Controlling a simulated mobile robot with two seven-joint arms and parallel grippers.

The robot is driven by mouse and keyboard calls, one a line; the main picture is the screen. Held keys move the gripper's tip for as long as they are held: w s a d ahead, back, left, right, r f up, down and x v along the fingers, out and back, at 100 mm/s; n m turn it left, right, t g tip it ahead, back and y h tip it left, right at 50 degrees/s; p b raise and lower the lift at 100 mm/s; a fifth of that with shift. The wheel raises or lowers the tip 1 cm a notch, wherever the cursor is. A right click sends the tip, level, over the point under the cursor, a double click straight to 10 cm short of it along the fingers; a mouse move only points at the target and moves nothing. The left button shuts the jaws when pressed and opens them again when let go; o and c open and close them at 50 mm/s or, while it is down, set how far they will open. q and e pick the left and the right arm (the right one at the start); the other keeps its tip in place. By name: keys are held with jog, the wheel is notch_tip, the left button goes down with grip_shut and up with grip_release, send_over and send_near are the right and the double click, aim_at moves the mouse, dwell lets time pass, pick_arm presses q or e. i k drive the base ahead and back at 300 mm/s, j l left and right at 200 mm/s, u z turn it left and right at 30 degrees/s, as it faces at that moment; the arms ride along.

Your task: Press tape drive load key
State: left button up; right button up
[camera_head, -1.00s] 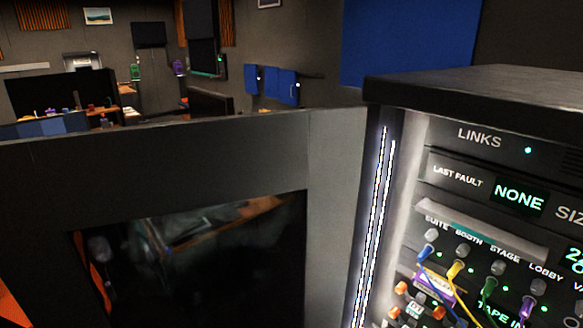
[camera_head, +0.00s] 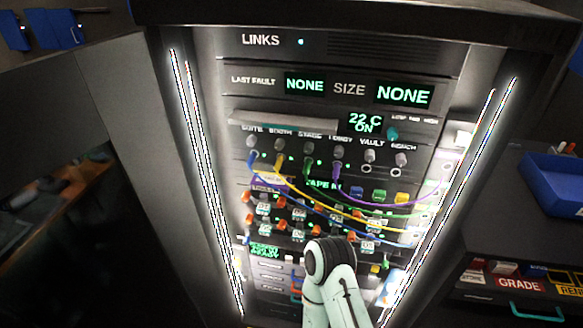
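A tall dark equipment rack (camera_head: 215,45) faces me, with lit strips down both sides. A green-lit "TAPE IN" display (camera_head: 323,184) sits mid-rack, below a row of cable sockets. To its right are small coloured keys, including a green key (camera_head: 356,195) and a yellow key (camera_head: 402,198). Their labels are too small to read, so I cannot tell which is the tape drive load key. My white arm with a black joint rises at the bottom middle and covers part of the lower rack. No gripper fingers show.
Blue, yellow, green and purple cables (camera_head: 345,203) droop across the rack front towards the right. Several orange knobs (camera_head: 247,197) sit on the left. A blue bin (camera_head: 552,180) stands on the right, above labelled drawers and a teal handle (camera_head: 537,311).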

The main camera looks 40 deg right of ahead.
aim_at(356, 192)
jog(key=z, duration=1.9)
